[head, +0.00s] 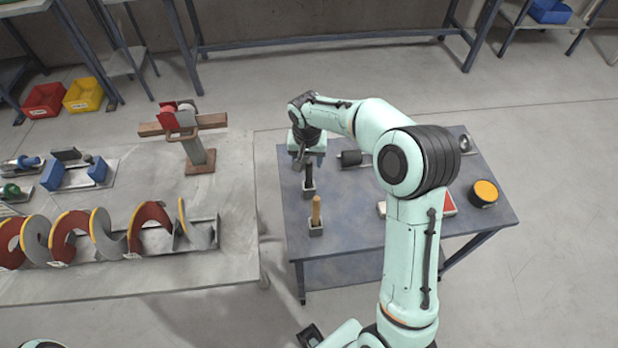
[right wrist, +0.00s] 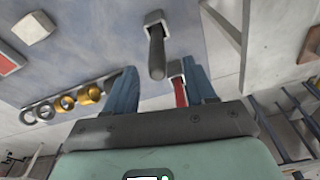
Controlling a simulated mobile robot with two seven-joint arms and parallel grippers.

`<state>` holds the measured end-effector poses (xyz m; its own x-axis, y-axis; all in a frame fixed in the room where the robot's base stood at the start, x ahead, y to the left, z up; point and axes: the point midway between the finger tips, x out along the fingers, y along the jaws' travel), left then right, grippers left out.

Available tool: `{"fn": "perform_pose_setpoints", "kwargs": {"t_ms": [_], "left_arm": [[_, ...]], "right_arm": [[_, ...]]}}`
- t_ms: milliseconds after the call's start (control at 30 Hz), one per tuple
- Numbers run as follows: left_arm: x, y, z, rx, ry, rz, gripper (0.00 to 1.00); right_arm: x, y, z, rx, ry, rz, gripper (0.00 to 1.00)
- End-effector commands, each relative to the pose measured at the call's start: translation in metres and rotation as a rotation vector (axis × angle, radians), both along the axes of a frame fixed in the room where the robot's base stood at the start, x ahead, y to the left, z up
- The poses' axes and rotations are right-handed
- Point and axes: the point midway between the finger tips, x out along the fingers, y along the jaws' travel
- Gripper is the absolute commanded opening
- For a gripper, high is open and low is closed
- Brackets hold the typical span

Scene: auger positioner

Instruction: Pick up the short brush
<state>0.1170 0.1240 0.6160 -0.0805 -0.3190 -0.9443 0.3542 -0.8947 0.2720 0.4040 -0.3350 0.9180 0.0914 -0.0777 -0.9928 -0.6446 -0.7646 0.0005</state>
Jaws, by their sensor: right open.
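Two upright handles stand in small square holders near the left edge of the blue-grey table: a black handle (head: 308,175) and a tan handle (head: 316,208). I cannot tell which is the short brush; any bristles are hidden. My right gripper (head: 300,158) is above the table's back left corner, behind the black handle. In the right wrist view my right gripper (right wrist: 160,70) is open and empty, its blue fingers spread apart. A dark handle (right wrist: 157,55) shows just beyond the fingertips, and a red handle (right wrist: 180,92) shows close to the right finger.
A grey bench (head: 235,245) on the left carries a large auger (head: 90,235) and a clamp stand (head: 192,145).

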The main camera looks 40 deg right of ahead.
Motion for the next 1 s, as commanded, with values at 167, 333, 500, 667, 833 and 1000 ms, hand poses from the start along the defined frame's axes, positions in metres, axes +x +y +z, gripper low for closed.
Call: {"fn": "perform_pose_setpoints", "kwargs": {"t_ms": [167,333,500,667,833,1000], "left_arm": [[0.000,0.000,0.000,0.000,0.000,-0.001,0.43],[0.002,0.000,0.003,0.000,-0.002,0.000,0.43],[0.002,0.000,0.003,0.000,-0.003,0.000,0.43],[0.002,0.000,0.003,0.000,-0.002,0.000,0.43],[0.002,0.000,0.003,0.000,-0.002,0.000,0.43],[0.002,0.000,0.003,0.000,-0.003,0.000,0.43]], "right_arm": [[0.000,-0.001,-0.012,0.001,0.002,0.000,0.55],[0.000,-0.006,-0.037,0.001,0.004,0.000,0.55],[0.003,-0.007,-0.055,0.001,0.000,0.000,0.55],[0.003,-0.007,-0.057,0.002,-0.001,0.000,0.55],[0.003,-0.007,-0.057,0.002,-0.001,0.000,0.32],[0.003,-0.007,-0.057,0.002,-0.001,0.000,0.00]]}}
